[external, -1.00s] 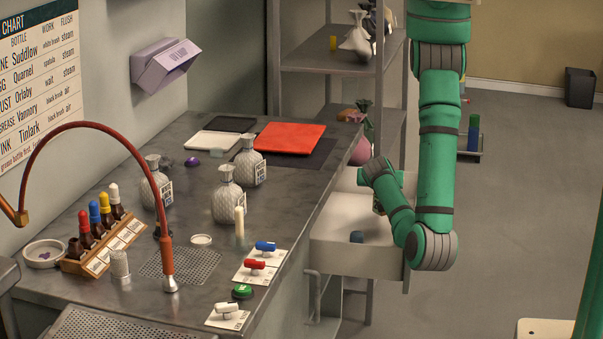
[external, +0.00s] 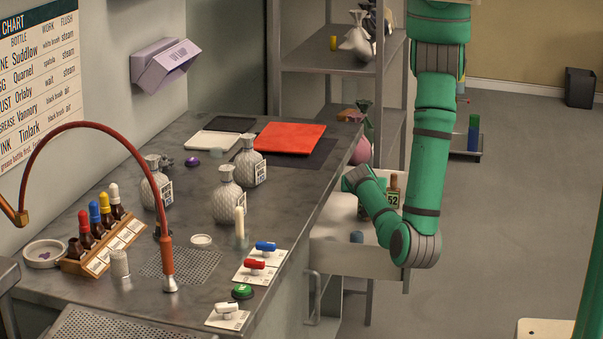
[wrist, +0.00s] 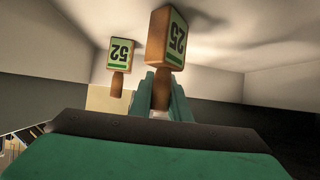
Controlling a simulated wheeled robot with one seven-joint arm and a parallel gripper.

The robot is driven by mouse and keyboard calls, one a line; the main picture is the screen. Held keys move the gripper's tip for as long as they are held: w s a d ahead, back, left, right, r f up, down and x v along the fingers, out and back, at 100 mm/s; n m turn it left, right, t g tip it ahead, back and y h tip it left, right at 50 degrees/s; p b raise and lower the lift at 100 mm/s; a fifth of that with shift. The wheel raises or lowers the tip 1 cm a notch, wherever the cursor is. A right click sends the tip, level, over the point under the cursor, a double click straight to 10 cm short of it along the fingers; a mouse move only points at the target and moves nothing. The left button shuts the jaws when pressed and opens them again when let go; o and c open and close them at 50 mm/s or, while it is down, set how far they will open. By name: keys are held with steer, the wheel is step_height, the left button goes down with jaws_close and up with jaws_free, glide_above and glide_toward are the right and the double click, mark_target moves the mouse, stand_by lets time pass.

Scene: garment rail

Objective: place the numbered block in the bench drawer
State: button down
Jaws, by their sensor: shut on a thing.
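The bench drawer (external: 330,262) is pulled out, pale and open, at the right end of the bench. My gripper (wrist: 160,95) reaches into it, its green fingers shut on the lower brown part of a numbered block (wrist: 166,38). A block marked 52 (external: 393,200) also shows at the drawer in the external view, behind my arm. My fingertips and the held block are hidden there by my wrist.
The bench (external: 120,205) holds several silvery bottles, a red tray (external: 290,138) and dropper bottles. Shelving (external: 340,65) stands behind the drawer. Floor to the right is mostly clear.

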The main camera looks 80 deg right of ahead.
steer(key=c, duration=1.7)
jaws_free()
steer(key=shift+o, duration=0.2)
steer(key=shift+a+r, duration=0.25)
steer(key=shift+a, duration=0.2)
steer(key=a, duration=0.8)
steer(key=s+a, duration=0.1)
steer(key=a, duration=0.3)
steer(key=shift+a+r, duration=0.1)
